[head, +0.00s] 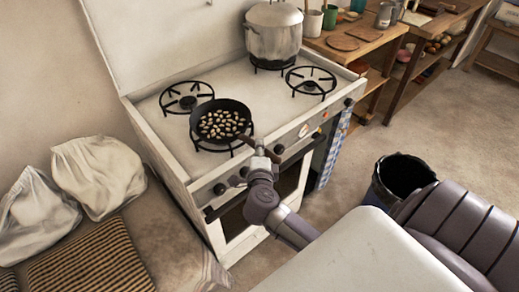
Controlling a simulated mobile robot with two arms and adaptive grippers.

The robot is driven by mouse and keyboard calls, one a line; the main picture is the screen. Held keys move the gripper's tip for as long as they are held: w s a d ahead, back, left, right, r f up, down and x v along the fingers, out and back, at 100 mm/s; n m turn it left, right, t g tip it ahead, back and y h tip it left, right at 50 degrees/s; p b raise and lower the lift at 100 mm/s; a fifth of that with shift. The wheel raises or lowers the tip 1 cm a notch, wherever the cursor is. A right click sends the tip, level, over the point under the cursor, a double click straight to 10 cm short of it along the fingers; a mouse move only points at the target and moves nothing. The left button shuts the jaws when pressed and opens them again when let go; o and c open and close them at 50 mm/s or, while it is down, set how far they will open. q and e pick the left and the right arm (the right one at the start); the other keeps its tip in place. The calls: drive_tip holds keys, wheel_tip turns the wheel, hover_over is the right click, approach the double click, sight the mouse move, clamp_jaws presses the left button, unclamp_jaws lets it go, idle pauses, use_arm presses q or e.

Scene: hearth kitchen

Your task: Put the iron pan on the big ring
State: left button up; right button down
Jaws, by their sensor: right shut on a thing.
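The iron pan (245,109) is dark and round and holds many pale, bean-like pieces (222,124). It is over the front left ring (206,149) of the white cooker (160,125), and it hides most of that ring. I cannot tell whether it rests on the ring or hangs slightly above it. Its handle (254,142) points toward the cooker's front edge. My right gripper (260,150) is shut on the handle, above the front edge. My left gripper is not in view.
A large lidded pot (274,36) stands on the back right ring. The back left ring (187,97) and front right ring (311,81) are bare. Knobs (220,188) line the cooker's front. White sacks (97,175) lie left; a dark bin (402,175) stands right.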

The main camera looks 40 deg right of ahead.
drive_tip(key=shift+r, duration=0.15)
drive_tip(key=c, duration=1.3)
unclamp_jaws()
drive_tip(key=shift+f, duration=0.2)
drive_tip(key=o, duration=0.3)
drive_tip(key=shift+s, duration=0.1)
drive_tip(key=shift+r, duration=0.15)
